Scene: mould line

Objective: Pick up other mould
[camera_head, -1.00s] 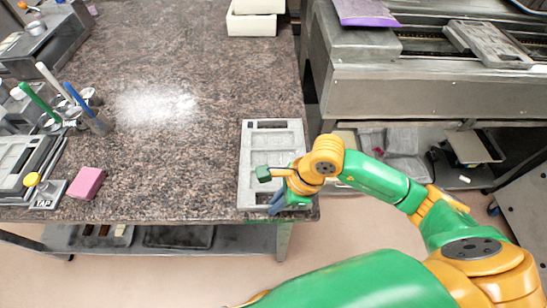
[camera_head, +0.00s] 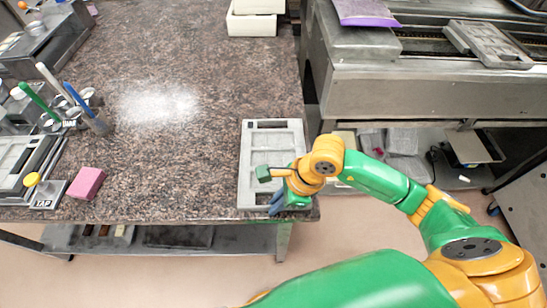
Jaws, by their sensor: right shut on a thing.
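A grey rectangular mould (camera_head: 273,139) with open compartments lies on the right front corner of the granite counter. My right gripper (camera_head: 279,195) is at the mould's near right part, shut on it; the wrist and fingers hide much of that end. Another grey mould (camera_head: 490,45) lies on the metal conveyor machine at the upper right, away from the gripper. My left gripper is not in view.
White powder (camera_head: 158,104) lies mid-counter. White containers (camera_head: 252,22) stand at the back. The counter's middle is mostly clear.

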